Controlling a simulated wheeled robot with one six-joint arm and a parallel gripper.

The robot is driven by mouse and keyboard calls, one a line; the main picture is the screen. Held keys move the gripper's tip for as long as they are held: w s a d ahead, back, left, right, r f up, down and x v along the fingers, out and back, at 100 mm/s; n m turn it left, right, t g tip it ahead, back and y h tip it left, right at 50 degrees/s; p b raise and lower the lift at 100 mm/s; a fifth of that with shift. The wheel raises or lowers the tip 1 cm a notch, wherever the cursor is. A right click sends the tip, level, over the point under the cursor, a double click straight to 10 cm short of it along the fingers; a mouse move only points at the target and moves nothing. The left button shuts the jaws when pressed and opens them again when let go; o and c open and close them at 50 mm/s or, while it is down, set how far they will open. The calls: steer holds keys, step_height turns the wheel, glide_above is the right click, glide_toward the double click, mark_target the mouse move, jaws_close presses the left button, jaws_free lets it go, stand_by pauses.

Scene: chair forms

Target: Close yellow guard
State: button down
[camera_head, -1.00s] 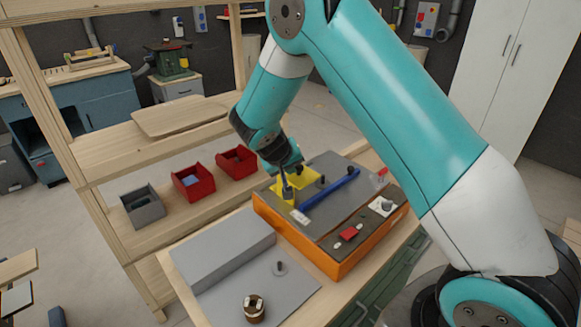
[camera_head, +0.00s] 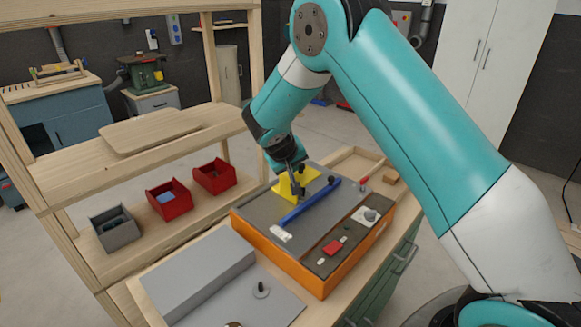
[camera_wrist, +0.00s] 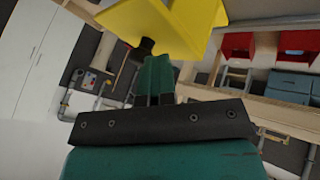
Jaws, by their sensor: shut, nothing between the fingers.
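The yellow guard (camera_head: 283,190) stands on the grey top of an orange machine (camera_head: 277,254), behind a long blue bar (camera_head: 309,204). It also fills the top of the wrist view (camera_wrist: 165,25), with a dark knob below its face. My gripper (camera_head: 295,184) is shut and empty, pointing down at the guard. In the wrist view its fingers (camera_wrist: 158,62) end close to the dark knob and the guard; I cannot tell whether they touch. My wrist and fingers hide part of the guard in the head view.
A red switch (camera_head: 333,247) and a round grey knob (camera_head: 370,215) sit on the machine's front. A grey block (camera_head: 197,277) stands on the bench to its left. Red bins (camera_head: 214,176) and a grey bin (camera_head: 116,228) stand on the wooden shelf behind.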

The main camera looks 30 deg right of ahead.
steer(key=shift+d, duration=0.2)
steer(key=shift+a, duration=0.3)
steer(key=s+a+r+b, duration=0.2)
steer(key=s+a+r, duration=0.2)
steer(key=a+r, duration=0.4)
steer(key=shift+a, duration=0.2)
steer(key=s+a+r+n+g+y, duration=0.1)
steer(key=s+a+r+n+y, duration=0.1)
steer(key=s, duration=0.9)
steer(key=s+a+r+n+g+y, duration=0.2)
steer(key=s+a+n+y, duration=0.1)
steer(key=s, duration=0.8)
steer(key=s+a+r+n+g+y, duration=0.1)
steer(key=s+a+r+n+y, duration=0.1)
steer(key=s, duration=0.9)
steer(key=a+n+y, duration=0.1)
steer(key=y, duration=0.1)
steer(key=shift+s+a+r+g+y, duration=0.25)
steer(key=shift+s+a+g+y, duration=0.05)
steer(key=shift+a+g+y, duration=0.1)
